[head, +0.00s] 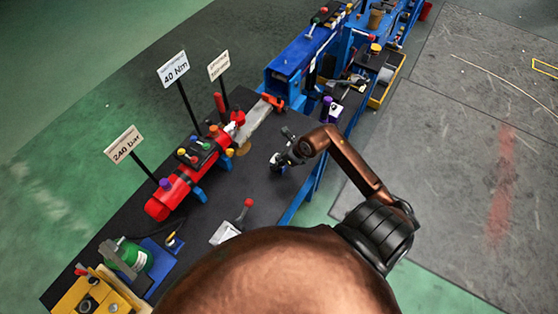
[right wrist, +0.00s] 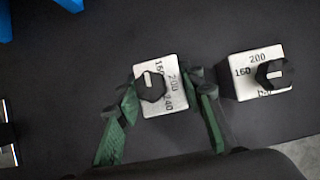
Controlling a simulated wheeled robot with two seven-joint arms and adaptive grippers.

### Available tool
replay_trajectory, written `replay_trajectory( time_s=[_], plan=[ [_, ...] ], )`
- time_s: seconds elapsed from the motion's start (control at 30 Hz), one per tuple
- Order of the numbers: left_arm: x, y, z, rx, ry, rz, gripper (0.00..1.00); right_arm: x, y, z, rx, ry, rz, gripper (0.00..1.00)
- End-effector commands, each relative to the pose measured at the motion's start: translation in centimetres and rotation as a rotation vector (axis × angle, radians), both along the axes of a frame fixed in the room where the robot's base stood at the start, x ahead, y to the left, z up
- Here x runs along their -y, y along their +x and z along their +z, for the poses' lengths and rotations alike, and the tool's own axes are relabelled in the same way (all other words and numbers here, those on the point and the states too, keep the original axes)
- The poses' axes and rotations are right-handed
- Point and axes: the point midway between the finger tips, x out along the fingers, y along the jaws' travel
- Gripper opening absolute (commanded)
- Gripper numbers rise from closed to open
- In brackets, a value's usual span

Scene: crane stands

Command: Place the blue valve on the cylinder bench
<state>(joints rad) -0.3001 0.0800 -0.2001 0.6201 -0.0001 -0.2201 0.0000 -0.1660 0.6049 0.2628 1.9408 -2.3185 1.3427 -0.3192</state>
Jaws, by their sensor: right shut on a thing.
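My right gripper (head: 284,161) is low over the dark bench top, right of the red cylinder assembly (head: 183,181). In the right wrist view its green-padded fingers (right wrist: 160,108) are shut on a white block (right wrist: 172,104) with a black knob and the numbers 160, 200 and 240. The cylinder assembly has blue feet and several coloured knobs. A blue-violet knob (head: 165,184) sits near its lower end. I cannot make out for certain which thing is the blue valve. My left gripper is not in view.
A similar numbered block (right wrist: 262,75) stands right of the held one. Signs on posts, including "240 bar" (head: 124,145) and "40 Nm" (head: 173,69), rise behind the cylinder. A red-knobbed lever (head: 247,204) is nearer me. A blue bench (head: 300,55) stands beyond.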

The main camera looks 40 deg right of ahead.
Motion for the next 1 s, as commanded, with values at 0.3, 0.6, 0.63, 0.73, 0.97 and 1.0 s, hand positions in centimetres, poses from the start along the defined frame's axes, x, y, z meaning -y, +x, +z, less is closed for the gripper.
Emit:
replay_trajectory(
  time_s=[0.3, 0.6, 0.63, 0.73, 0.97, 1.0],
  plan=[
    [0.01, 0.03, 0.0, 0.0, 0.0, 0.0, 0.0, 0.04, 0.13, -0.04, 0.006, -0.001, 0.001, 0.0],
    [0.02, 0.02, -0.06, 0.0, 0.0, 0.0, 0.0, 0.03, -0.01, -0.3, 0.0, -0.001, 0.0, 0.52],
    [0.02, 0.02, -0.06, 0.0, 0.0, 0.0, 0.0, 0.03, -0.01, -0.3, 0.0, -0.001, 0.0, 0.53],
    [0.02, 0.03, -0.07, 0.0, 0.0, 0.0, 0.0, 0.03, -0.01, -0.3, 0.0, -0.001, 0.0, 0.53],
    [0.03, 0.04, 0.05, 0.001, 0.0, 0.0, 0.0, 0.11, -0.1, 0.08, 0.002, -0.002, 0.0, 0.53],
    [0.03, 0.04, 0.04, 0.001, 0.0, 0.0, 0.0, 0.19, -0.26, 0.35, 0.002, -0.002, 0.0, 0.53]
  ],
)
